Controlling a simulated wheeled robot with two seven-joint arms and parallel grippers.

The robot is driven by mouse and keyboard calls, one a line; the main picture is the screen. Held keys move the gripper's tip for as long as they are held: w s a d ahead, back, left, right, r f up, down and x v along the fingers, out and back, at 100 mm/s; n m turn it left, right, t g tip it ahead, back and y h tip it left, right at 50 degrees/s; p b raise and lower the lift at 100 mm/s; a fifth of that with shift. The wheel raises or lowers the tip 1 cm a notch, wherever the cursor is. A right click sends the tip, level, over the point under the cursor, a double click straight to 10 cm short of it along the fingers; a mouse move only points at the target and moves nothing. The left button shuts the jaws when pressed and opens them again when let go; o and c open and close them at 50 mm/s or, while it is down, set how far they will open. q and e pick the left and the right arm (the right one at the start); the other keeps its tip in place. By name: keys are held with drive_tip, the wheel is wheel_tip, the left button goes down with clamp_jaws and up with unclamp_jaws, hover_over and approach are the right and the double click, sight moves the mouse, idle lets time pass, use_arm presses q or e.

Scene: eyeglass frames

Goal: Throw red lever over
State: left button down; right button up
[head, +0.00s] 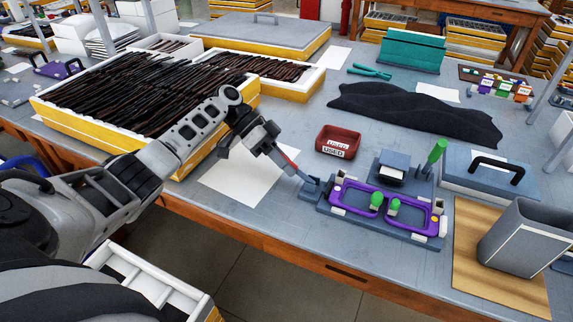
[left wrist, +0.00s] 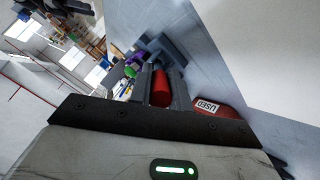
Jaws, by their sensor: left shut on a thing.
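The red lever (left wrist: 161,90) shows between my left gripper's fingers in the left wrist view. My right gripper is not in view.
A red bin marked USED (head: 338,141) stands behind the fixture. A green-handled lever (head: 437,151) rises at its right rear. A grey bin (head: 525,240) stands on a wooden board at right. A white sheet (head: 245,180) lies under my left arm, beside a tray of dark rods (head: 60,122).

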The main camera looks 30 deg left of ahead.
use_arm(q)
drive_tip(key=shift+r, duration=0.1)
drive_tip(key=c, duration=1.3)
unclamp_jaws()
drive_tip(key=b+v, duration=0.2)
drive_tip(key=v, duration=1.3)
drive_tip(key=shift+a+r+b, duration=0.25)
drive_tip(key=shift+a+b, duration=0.05)
drive_tip(key=shift+a, duration=0.05)
